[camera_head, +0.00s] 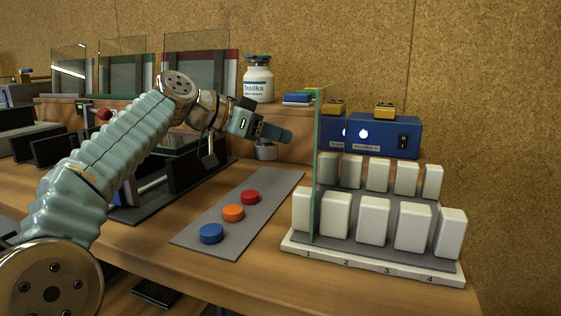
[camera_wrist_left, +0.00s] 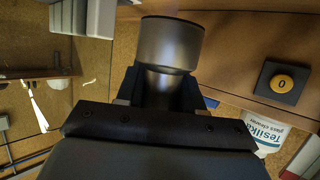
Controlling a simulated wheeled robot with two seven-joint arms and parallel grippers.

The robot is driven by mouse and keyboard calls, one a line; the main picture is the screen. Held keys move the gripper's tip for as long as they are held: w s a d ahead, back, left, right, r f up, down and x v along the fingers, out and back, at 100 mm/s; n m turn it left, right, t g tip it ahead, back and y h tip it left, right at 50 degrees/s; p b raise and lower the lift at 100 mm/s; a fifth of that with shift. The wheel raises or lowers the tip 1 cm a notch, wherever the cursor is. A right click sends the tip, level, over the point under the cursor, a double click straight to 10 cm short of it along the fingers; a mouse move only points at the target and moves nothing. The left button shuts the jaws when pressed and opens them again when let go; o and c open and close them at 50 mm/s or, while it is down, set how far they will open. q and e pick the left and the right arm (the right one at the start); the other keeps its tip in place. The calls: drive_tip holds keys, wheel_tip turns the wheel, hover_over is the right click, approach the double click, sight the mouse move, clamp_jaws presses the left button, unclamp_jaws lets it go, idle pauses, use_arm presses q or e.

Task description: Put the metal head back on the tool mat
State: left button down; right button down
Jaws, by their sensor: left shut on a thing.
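The metal head (camera_wrist_left: 168,45) is a grey metallic cylinder, held between the fingers of my left gripper. In the head view the metal head (camera_head: 266,151) shows just below my left gripper (camera_head: 272,133), above the far end of a grey mat (camera_head: 278,184). My left gripper is shut on it, and the fingers hide part of it. The mat lies flat on the bench and carries a blue disc (camera_head: 211,233), an orange disc (camera_head: 233,213) and a red disc (camera_head: 250,197) in a row. My right gripper is not in view.
A white numbered rack (camera_head: 375,262) with white blocks and an upright glass pane (camera_head: 317,165) stands right of the mat. A blue box (camera_head: 385,136) stands behind it. A Tesilka bottle (camera_head: 258,80) stands on the back shelf. Dark frames with glass are at the left.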

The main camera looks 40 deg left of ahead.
use_arm(q)
drive_tip(key=shift+w+d+f, duration=0.1)
drive_tip(key=shift+w+f, duration=0.45)
drive_tip(key=shift+f, duration=0.1)
drive_tip(key=shift+w+d+f+b, duration=0.1)
drive_tip(key=shift+w+f+b, duration=0.15)
drive_tip(key=shift+f, duration=0.75)
drive_tip(key=shift+w+f+b, duration=0.1)
drive_tip(key=shift+f+b, duration=0.2)
drive_tip(key=shift+f, duration=0.65)
drive_tip(key=c, duration=0.7)
unclamp_jaws()
drive_tip(key=shift+f, duration=0.1)
drive_tip(key=shift+s+r, duration=0.1)
drive_tip(key=shift+r, duration=0.1)
drive_tip(key=p+v, duration=0.1)
drive_tip(key=v, duration=1.1)
drive_tip(key=shift+f, duration=0.1)
